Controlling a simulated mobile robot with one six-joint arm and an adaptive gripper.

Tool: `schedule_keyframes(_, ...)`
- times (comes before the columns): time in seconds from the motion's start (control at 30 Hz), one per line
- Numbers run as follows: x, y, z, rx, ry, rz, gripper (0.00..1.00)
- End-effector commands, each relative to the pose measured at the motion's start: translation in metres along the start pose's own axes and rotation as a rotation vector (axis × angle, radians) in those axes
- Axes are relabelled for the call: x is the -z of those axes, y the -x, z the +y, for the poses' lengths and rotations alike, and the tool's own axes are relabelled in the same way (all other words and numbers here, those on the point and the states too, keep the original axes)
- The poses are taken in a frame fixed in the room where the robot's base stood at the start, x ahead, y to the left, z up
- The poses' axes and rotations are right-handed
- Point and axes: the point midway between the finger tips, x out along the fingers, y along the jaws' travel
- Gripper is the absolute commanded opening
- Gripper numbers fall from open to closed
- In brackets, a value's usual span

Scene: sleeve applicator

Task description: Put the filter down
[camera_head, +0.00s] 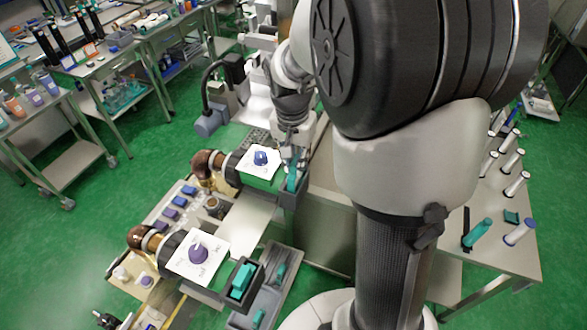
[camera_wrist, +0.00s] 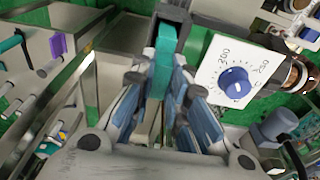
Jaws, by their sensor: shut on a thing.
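The filter appears to be the teal bar (camera_wrist: 162,60) between my fingers in the wrist view; its teal side also shows in the head view (camera_head: 292,181). My gripper (camera_wrist: 165,88), seen in the head view (camera_head: 293,160) too, is shut on it and points down. The filter's far end is at a dark grey holder (camera_wrist: 175,12), which shows in the head view (camera_head: 291,198) beside the blue-knob dial. I cannot tell whether the filter rests in this holder or is just above it. My fingers hide part of the filter.
A white dial panel with a blue knob (camera_head: 261,158) stands close left of my gripper. A purple-knob dial (camera_head: 198,253) is nearer, beside a dark holder (camera_head: 256,290) with a teal block (camera_head: 242,280). A table at right (camera_head: 500,255) bears several capped tubes.

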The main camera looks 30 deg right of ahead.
Motion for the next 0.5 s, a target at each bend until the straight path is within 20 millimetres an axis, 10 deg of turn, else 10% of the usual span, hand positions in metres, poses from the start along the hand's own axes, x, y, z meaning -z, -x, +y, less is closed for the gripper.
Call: schedule_keyframes(0.5,-0.005,-0.043,0.000,0.000,0.000,0.000,0.00)
